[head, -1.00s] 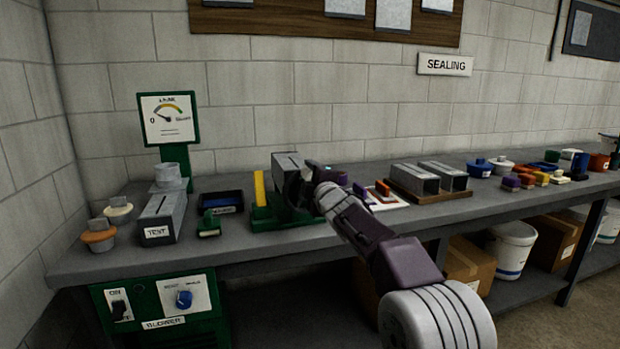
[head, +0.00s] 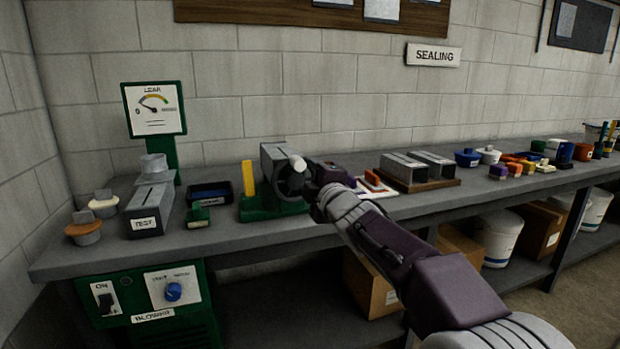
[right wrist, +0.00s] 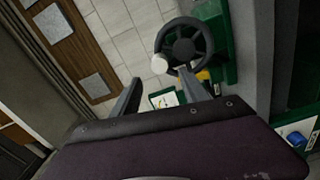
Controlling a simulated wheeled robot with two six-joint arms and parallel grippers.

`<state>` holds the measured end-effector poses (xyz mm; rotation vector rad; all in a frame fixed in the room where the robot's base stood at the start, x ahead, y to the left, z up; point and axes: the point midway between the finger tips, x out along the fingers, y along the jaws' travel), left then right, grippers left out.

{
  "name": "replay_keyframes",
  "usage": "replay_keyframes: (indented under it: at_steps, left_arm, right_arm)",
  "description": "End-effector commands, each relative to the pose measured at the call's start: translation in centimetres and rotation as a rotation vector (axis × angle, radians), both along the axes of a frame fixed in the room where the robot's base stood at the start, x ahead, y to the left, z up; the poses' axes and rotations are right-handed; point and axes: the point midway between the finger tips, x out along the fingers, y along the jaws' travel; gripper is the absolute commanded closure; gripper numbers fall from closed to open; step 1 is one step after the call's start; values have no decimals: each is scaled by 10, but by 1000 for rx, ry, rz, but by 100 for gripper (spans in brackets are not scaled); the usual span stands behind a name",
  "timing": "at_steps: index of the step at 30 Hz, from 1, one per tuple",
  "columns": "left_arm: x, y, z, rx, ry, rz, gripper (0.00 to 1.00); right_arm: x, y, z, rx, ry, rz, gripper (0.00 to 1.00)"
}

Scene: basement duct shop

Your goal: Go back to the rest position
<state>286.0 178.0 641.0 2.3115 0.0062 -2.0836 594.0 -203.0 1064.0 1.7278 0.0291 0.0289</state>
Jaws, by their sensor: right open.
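My right gripper (head: 314,172) shows in the head view just right of a grey duct piece (head: 283,151) on a green stand (head: 262,208). A dark handwheel (head: 291,183) with a white knob (head: 297,163) faces the gripper. In the right wrist view my right gripper (right wrist: 158,78) is open, its fingers apart with nothing between them. The dark handwheel (right wrist: 200,47) and its white knob (right wrist: 161,66) lie beyond the fingertips, apart from them as far as I can tell. My left gripper is in neither view.
The bench (head: 240,235) carries a grey box marked TEST (head: 150,208), a gauge (head: 154,108), a dark tray (head: 208,190) and a wooden board (head: 440,184) with grey ducts. A green blower panel (head: 135,295) is below. Bare bench front lies below the stand.

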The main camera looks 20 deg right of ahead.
Motion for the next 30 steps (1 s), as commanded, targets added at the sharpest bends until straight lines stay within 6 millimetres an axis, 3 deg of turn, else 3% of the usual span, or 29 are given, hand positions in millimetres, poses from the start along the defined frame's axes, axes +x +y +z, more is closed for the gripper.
replay_keyframes:
  at_steps: [4,6,8,11,12,15,19,24,27,30]
  left_arm:
    - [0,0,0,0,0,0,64]
    - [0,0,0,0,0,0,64]
    - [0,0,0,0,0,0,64]
    - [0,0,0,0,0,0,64]
    - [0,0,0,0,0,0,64]
    - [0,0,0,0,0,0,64]
    - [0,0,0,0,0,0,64]
    - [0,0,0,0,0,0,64]
    - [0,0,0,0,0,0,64]
    - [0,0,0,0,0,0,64]
  right_arm:
    - [0,1,0,0,1,3,48]
    - [0,12,-8,1,16,23,48]
    - [-2,19,-38,25,79,31,48]
    - [-17,21,-120,141,276,-7,48]
    - [-29,21,-157,212,372,-39,48]
    - [-70,18,-241,403,605,-156,48]
    - [-139,17,-326,628,864,-352,48]
    - [-227,18,-392,859,1100,-637,48]
    - [-277,21,-415,986,1200,-830,48]
    - [-313,25,-424,1155,1237,-1075,48]
